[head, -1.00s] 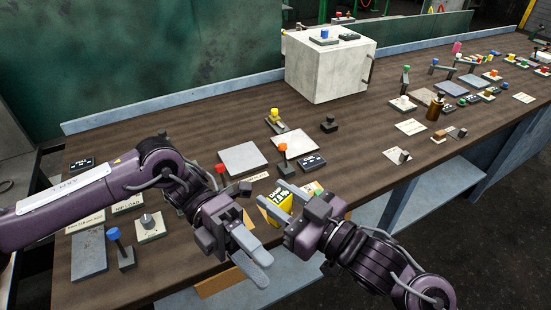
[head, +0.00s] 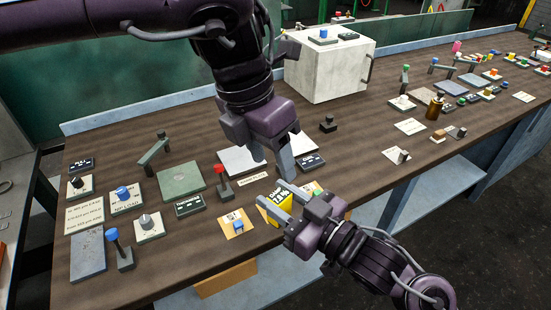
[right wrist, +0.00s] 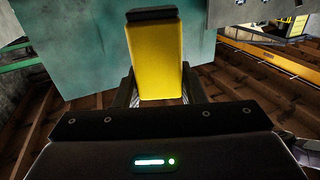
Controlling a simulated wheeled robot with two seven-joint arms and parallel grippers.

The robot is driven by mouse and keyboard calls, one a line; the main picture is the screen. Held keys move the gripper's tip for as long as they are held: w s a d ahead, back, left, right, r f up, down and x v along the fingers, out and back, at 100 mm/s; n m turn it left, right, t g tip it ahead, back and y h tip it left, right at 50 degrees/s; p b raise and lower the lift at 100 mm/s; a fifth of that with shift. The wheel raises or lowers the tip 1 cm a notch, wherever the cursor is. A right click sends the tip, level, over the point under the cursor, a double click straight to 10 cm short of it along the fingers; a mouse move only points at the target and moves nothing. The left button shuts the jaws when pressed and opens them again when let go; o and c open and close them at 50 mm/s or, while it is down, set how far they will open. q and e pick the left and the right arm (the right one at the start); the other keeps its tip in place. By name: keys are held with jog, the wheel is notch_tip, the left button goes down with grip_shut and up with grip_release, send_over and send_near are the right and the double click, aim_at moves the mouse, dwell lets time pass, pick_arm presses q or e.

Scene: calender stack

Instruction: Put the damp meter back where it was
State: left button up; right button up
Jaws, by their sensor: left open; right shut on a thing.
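The damp meter (head: 280,211) is a yellow block with a dark "7.8 %" readout in the head view. My right gripper (head: 272,192) is shut on it near the front edge of the bench. In the right wrist view the yellow meter (right wrist: 156,60), with a dark end, stands up between the fingers. Whether it touches the bench is hard to tell. My left gripper (head: 273,168) is open and empty, pointing down over the bench just behind the right gripper. It hides part of the pale plates and whatever lies under it.
The brown bench (head: 360,150) holds several switches, levers, knobs and plates. A red-knobbed lever (head: 222,180) stands left of the left gripper, a black label block (head: 311,162) to its right. A large white box (head: 325,75) stands at the back. A brown bottle (head: 435,107) stands farther right.

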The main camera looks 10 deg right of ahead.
aim_at(280, 196)
pick_arm(q)
jog(key=shift+s+d+f+t+y, duration=0.2)
jog(key=shift+s+t+y, duration=0.1)
jog(key=shift+y, duration=0.1)
jog(key=shift+s+f+n+t, duration=0.1)
jog(key=shift+f+n+t, duration=0.1)
jog(key=shift+n+t, duration=0.15)
pick_arm(e)
jog(key=shift+a, duration=0.15)
pick_arm(q)
jog(key=f, duration=0.4)
jog(key=d+f, duration=0.1)
jog(key=f, duration=0.2)
jog(key=w+f, duration=0.1)
jog(key=f, duration=0.3)
jog(key=shift+w+d+f, duration=0.1)
jog(key=shift+d+f, duration=0.05)
jog(key=shift+f, duration=0.15)
jog(key=shift+c, duration=0.3)
jog(key=c, duration=1)
grip_shut()
pick_arm(e)
jog(key=o, duration=1.3)
